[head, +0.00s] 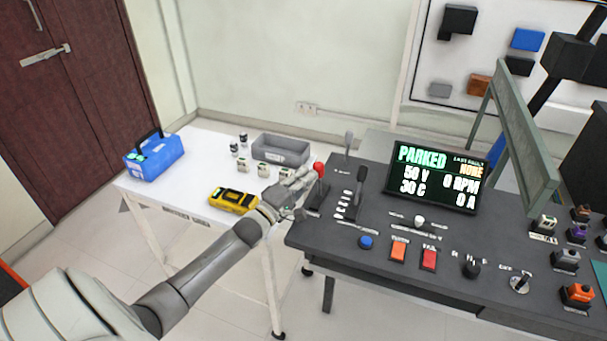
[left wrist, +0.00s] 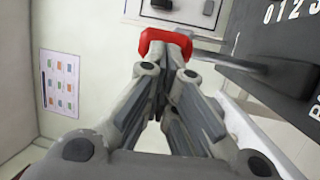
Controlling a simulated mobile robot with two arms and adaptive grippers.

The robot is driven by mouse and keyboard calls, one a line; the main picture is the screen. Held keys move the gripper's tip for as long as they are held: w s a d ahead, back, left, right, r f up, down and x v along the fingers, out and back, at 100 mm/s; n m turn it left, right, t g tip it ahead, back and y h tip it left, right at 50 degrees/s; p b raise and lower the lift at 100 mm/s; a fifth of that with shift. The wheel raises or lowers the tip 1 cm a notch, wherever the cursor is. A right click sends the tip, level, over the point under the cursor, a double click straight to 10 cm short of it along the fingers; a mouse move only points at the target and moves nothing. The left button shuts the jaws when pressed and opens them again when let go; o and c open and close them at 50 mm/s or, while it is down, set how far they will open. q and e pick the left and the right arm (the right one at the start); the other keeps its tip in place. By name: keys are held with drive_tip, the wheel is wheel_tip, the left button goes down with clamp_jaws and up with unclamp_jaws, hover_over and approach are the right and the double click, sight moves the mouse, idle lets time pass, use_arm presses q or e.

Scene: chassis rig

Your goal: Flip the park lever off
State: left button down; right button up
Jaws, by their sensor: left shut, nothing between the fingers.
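A lever with a red knob (head: 319,169) stands at the left edge of the dark console (head: 330,238). Its red end (left wrist: 166,44) shows just past my fingertips in the left wrist view. My left gripper (head: 304,181) is shut and empty, with its fingertips close beside the red knob. I cannot tell if they touch it. A second lever with a dark handle (head: 361,174) stands to the right by a numbered scale. A grey lever (head: 348,141) stands behind. The display (head: 436,177) reads PARKED. The lever labels are too small to read. My right gripper is out of view.
A white table (head: 165,190) adjoins the console on the left. It holds a blue box (head: 154,158), a yellow meter (head: 233,201) and a grey bin (head: 281,149). Orange and red buttons (head: 429,259) sit near the console's front.

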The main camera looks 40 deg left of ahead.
use_arm(q)
drive_tip(key=w+a+r+g, duration=0.1)
drive_tip(key=w, duration=0.5)
drive_tip(key=shift+a+r+n+g+y, duration=0.25)
drive_tip(key=shift+n+g+y, duration=0.05)
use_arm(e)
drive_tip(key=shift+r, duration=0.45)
use_arm(q)
drive_tip(key=shift+r, duration=0.1)
drive_tip(key=shift+a+r, duration=0.1)
drive_tip(key=shift+r, duration=0.15)
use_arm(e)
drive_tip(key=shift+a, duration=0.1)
